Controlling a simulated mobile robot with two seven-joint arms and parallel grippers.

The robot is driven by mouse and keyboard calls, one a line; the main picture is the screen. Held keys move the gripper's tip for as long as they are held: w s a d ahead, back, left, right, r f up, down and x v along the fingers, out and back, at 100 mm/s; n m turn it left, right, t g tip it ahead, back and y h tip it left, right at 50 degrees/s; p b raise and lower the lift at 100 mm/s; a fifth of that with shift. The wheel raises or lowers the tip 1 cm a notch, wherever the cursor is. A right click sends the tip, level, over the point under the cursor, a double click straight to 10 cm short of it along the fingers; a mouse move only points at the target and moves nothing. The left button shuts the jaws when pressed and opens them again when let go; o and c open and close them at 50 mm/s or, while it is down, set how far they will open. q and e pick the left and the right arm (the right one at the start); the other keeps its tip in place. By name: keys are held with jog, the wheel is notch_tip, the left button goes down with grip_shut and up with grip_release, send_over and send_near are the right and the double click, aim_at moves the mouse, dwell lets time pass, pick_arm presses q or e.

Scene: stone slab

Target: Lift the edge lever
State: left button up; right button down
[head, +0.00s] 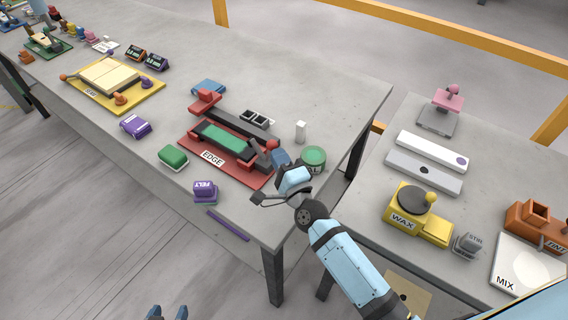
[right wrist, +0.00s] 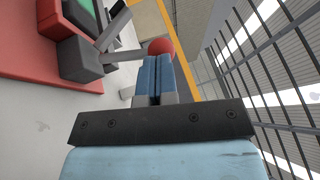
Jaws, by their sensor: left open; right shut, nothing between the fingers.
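The EDGE fixture is a red base (head: 230,169) with a green strip (head: 226,139) on it, on the stone slab. Its lever is a grey bar with a red ball knob (head: 272,144) at the fixture's right end. In the right wrist view the bar (right wrist: 122,55) leads to the red ball (right wrist: 161,46). My right gripper (head: 280,157) is shut and empty, its fingertips right by the ball. The fingers (right wrist: 158,75) partly cover the ball, and I cannot tell whether they touch it. My left gripper (head: 168,313) is open at the bottom edge, away from the slab.
A green round tin (head: 314,157) stands close beside my right gripper, and a white block (head: 300,131) stands behind. A purple FELT block (head: 204,191) and a green block (head: 173,156) sit in front. A second table with a yellow WAX unit (head: 402,230) is at right.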

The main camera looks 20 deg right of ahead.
pick_arm(q)
jog(key=shift+s+f, duration=0.1)
jog(key=shift+f, duration=0.05)
jog(key=shift+s+r+p, duration=0.1)
jog(key=shift+r+p, duration=0.65)
jog(key=shift+p, duration=0.05)
pick_arm(e)
jog(key=shift+w+a+r, duration=0.7)
jog(key=shift+w+r, duration=0.15)
jog(key=shift+w, duration=0.1)
